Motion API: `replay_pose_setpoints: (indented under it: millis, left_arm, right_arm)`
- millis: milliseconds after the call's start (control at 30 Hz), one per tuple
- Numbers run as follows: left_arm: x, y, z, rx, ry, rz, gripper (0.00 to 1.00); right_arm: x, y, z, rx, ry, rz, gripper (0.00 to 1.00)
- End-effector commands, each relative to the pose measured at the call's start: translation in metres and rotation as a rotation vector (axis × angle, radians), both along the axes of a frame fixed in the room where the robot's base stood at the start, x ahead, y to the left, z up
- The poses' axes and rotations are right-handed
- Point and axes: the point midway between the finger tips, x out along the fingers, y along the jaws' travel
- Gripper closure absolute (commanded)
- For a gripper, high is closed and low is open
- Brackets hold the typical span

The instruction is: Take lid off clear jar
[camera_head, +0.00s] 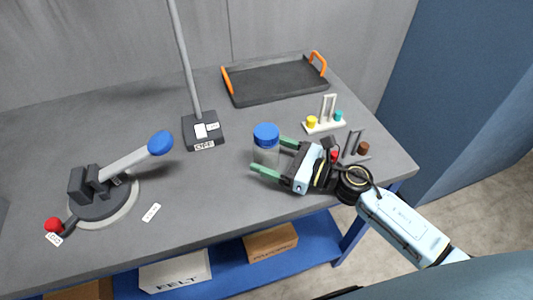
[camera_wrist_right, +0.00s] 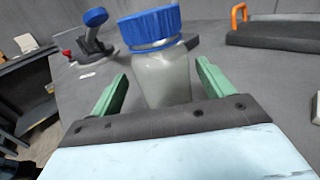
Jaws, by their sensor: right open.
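The clear jar (camera_head: 266,155) stands upright on the grey table, with its blue lid (camera_head: 266,133) on top. In the right wrist view the jar (camera_wrist_right: 165,80) and its ribbed blue lid (camera_wrist_right: 149,26) show just ahead, with pale contents inside. My right gripper (camera_head: 267,154) is open, its green fingers reaching in from the right at the jar. In the wrist view the fingers (camera_wrist_right: 160,82) lie to either side of the jar's body, below the lid, with a gap visible at each side. My left gripper is out of view.
A black tray (camera_head: 275,83) with orange handles lies at the back. A lever device (camera_head: 105,193) with a blue knob stands left, and a post base (camera_head: 203,131) behind the jar. Small racks (camera_head: 324,122) stand right. The table is clear between lever and jar.

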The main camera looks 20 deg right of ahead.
Motion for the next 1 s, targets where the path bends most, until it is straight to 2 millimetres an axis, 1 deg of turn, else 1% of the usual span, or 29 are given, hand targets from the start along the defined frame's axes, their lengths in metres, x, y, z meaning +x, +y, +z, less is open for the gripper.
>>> replay_pose_setpoints:
  millis: [33,100,200,300,500,933,1000]
  left_arm:
    - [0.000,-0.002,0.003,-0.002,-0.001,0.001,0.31]
    - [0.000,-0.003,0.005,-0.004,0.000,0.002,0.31]
    - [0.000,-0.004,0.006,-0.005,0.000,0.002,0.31]
    - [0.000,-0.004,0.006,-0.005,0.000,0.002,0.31]
    - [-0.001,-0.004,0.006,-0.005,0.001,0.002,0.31]
    - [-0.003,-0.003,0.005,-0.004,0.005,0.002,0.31]
    - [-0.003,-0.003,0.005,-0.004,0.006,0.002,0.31]
  right_arm:
    - [0.008,0.004,0.004,0.002,-0.003,-0.001,0.20]
    - [0.016,0.011,0.005,0.003,-0.001,-0.001,0.20]
    - [0.024,0.019,0.003,0.001,0.001,-0.001,0.20]
    - [0.027,0.023,0.003,0.001,0.001,-0.001,0.20]
    - [0.027,0.023,0.002,0.000,0.001,-0.001,0.20]
    - [0.026,0.023,0.002,0.000,0.001,-0.001,0.76]
    - [0.027,0.023,0.003,0.001,-0.001,-0.001,0.77]
